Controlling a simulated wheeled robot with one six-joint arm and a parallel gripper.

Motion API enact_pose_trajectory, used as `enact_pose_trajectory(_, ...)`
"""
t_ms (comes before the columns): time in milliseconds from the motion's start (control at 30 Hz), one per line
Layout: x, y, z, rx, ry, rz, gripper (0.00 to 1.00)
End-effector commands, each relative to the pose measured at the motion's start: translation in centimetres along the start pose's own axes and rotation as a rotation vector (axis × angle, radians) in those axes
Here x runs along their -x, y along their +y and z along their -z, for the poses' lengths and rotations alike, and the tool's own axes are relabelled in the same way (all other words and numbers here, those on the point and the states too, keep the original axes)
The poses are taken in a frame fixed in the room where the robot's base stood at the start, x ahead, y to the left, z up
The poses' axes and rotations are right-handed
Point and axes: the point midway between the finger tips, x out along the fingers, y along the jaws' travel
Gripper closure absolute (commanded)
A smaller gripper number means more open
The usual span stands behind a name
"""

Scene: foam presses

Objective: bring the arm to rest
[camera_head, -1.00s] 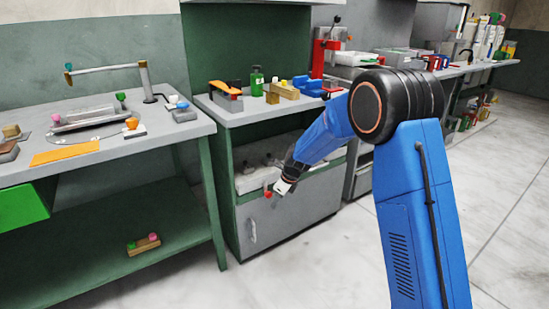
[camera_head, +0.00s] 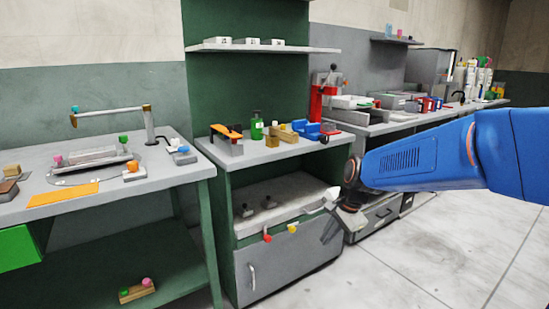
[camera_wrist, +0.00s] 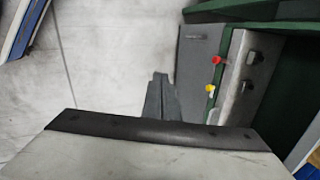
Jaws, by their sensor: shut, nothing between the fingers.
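My blue arm (camera_head: 430,158) comes in from the right in the head view and reaches left. My gripper (camera_head: 332,228) hangs at its end, in front of the right side of the cabinet with the grey door. In the wrist view my gripper (camera_wrist: 160,92) points away over the pale floor, its grey fingers together with nothing between them. The cabinet (camera_wrist: 197,75) is right of the fingers in that view, with a red knob (camera_wrist: 217,59) and a yellow knob (camera_wrist: 209,88) on its front. I cannot tell the exact gap to the cabinet.
A bench (camera_head: 150,185) with a lamp-like arm and an orange sheet (camera_head: 62,194) stands at the left. The cabinet top carries a green bottle (camera_head: 257,126) and small blocks. A red press (camera_head: 325,95) stands behind. The floor (camera_head: 450,235) at lower right is clear.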

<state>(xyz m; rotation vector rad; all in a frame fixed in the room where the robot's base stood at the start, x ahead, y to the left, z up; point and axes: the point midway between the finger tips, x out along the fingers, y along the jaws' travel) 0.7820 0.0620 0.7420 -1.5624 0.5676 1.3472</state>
Motion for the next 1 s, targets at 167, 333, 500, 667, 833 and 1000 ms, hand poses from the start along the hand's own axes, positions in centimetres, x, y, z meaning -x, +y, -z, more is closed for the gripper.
enact_pose_trajectory(167, 4.0, 4.5, -0.1, 0.184, 0.038, 0.006, 1.00)
enact_pose_trajectory(333, 7.0, 8.9, -0.4, 0.363, 0.076, -0.002, 1.00)
enact_pose_trajectory(500, 9.4, 13.4, -0.8, 0.539, 0.115, -0.016, 1.00)
enact_pose_trajectory(667, 11.1, 17.8, -1.3, 0.702, 0.152, -0.039, 1.00)
enact_pose_trajectory(833, 12.4, 22.4, -1.9, 0.872, 0.190, -0.074, 1.00)
enact_pose_trajectory(1000, 13.0, 26.4, -2.4, 1.017, 0.220, -0.111, 1.00)
